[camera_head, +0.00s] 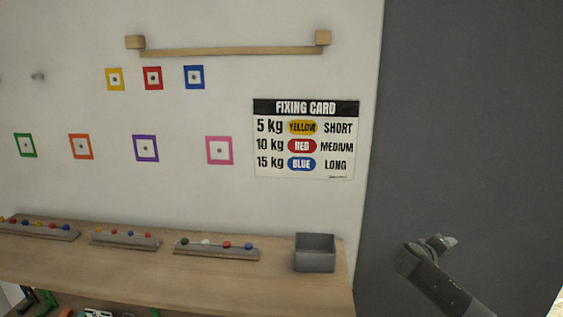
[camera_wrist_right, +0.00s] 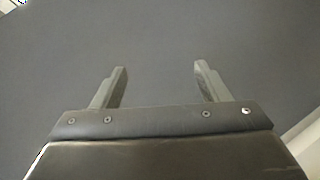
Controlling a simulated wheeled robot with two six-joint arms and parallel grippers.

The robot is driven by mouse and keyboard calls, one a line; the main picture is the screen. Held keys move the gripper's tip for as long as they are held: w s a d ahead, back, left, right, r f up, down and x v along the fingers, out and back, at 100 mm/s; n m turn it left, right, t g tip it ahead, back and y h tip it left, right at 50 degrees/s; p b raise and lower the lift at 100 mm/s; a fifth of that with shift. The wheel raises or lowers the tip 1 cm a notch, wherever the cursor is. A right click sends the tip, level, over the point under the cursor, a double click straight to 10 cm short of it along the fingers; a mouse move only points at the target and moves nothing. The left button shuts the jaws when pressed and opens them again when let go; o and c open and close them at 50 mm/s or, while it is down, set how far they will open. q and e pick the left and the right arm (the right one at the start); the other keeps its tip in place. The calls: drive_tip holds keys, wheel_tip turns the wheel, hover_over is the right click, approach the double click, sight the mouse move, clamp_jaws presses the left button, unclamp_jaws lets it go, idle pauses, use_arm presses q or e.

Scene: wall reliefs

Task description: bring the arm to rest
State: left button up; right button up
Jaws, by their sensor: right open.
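My right arm comes in from the lower right of the head view, and its gripper (camera_head: 450,241) is in front of the dark grey wall panel (camera_head: 465,110), to the right of the shelf. In the right wrist view my right gripper (camera_wrist_right: 162,80) shows two fingers wide apart with nothing between them. My left gripper is in neither view.
A wooden shelf (camera_head: 150,272) holds several grey racks with coloured balls and a grey bin (camera_head: 315,253) at its right end. Coloured square frames, a fixing card (camera_head: 305,139) and a wooden rail (camera_head: 232,51) are on the white wall. Space around my right gripper looks clear.

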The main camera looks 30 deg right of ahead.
drive_tip(key=w+a+r+n+t+y, duration=0.3)
drive_tip(key=w+a+n+t+y, duration=0.2)
drive_tip(key=w+a+t, duration=0.25)
drive_tip(key=w+a+r+n+t+y, duration=0.3)
drive_tip(key=w+a+n+t+y, duration=0.25)
drive_tip(key=w+t, duration=0.25)
drive_tip(key=s+f+m+g+h, duration=0.1)
drive_tip(key=s+f+m+g, duration=0.15)
drive_tip(key=f, duration=0.85)
drive_tip(key=s+f+m+g, duration=0.1)
drive_tip(key=s+f+g, duration=0.15)
drive_tip(key=f, duration=0.75)
drive_tip(key=s+a+f+m+g, duration=0.1)
drive_tip(key=s+a+f+g, duration=0.1)
drive_tip(key=s+f, duration=0.7)
drive_tip(key=s+a+f+m+g, duration=0.2)
drive_tip(key=s+f, duration=0.4)
drive_tip(key=f, duration=0.6)
drive_tip(key=s+a+f+g+y, duration=0.1)
drive_tip(key=s+a+f+g, duration=0.1)
drive_tip(key=s+a+f, duration=0.4)
drive_tip(key=s+a+f+m+g+y, duration=0.1)
drive_tip(key=s+a+f+g, duration=0.2)
drive_tip(key=s, duration=1.4)
drive_tip(key=s+a+f+m+g+y, duration=0.1)
drive_tip(key=s+a+f+g, duration=0.1)
drive_tip(key=s+a+f, duration=0.9)
drive_tip(key=shift+s+a+f, duration=0.25)
drive_tip(key=shift+a, duration=1)
